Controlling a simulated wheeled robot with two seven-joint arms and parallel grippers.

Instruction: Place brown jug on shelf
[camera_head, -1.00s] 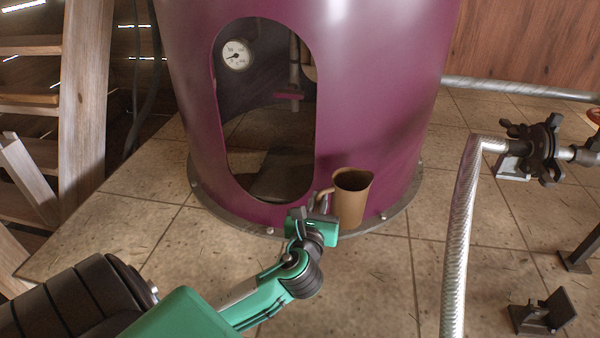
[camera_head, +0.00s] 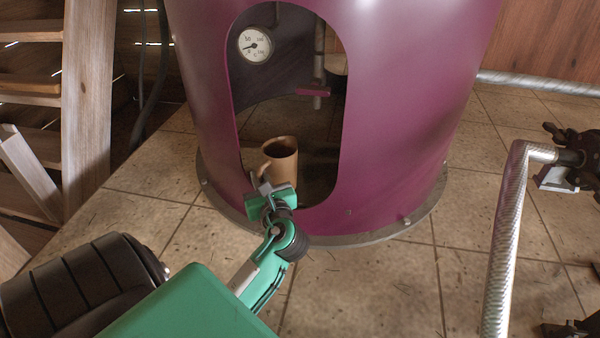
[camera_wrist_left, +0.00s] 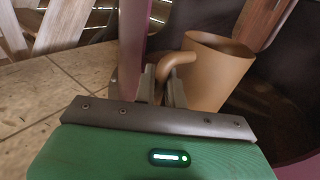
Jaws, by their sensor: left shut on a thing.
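The brown jug (camera_head: 281,163) is upright in the opening of the purple still (camera_head: 405,130) in the head view. My left gripper (camera_head: 265,187) is shut on the jug's handle, at the jug's near left side. In the left wrist view the jug (camera_wrist_left: 212,72) stands to the right of the fingers (camera_wrist_left: 160,88), with its handle between them. The jug's base is partly hidden, so I cannot tell if it touches anything. My right gripper is not in view.
The still's opening has a purple rim close to my left gripper. Inside are a round gauge (camera_head: 254,44) and a vertical pipe (camera_head: 319,60). A braided hose (camera_head: 505,230) stands at the right. Tiled floor lies clear in front.

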